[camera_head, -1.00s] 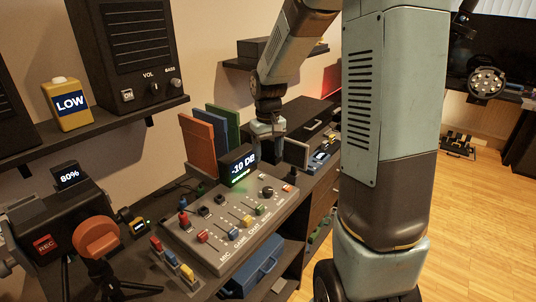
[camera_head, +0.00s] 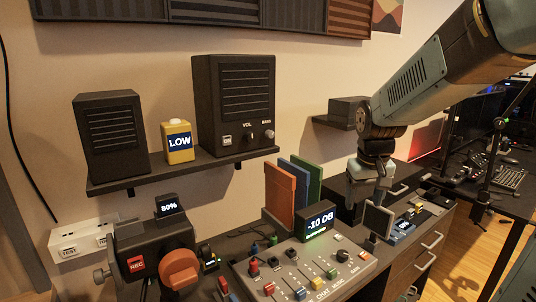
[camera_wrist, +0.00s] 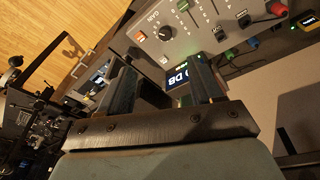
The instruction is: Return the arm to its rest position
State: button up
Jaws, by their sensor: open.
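My arm (camera_head: 425,80) reaches in from the upper right in the head view, bent down over the desk with the mixer. My gripper (camera_head: 362,192) hangs at its end, near the display reading "-10 DB" (camera_head: 320,222) and behind a small framed panel (camera_head: 378,220). In the wrist view my gripper (camera_wrist: 160,72) shows two fingers spread apart with nothing held between them. The display (camera_wrist: 178,78) shows partly behind the right finger. The fingertips are small and partly hidden in the head view.
A mixer (camera_head: 350,268) with sliders and knobs lies below. Orange (camera_head: 279,190), blue and green upright slabs stand left of my gripper. A shelf with speakers (camera_head: 236,102) and a yellow "LOW" bottle (camera_head: 178,141) is on the wall.

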jog(key=s+r+t, duration=0.1)
jog(key=s+r, duration=0.2)
jog(key=s, duration=0.4)
jog(key=s+r+t, duration=0.2)
jog(key=s+r, duration=0.2)
jog(key=s, duration=0.4)
jog(key=shift+m+y, duration=0.3)
jog(key=shift+m, duration=0.1)
jog(key=shift+s, duration=0.1)
dwell(1.6)
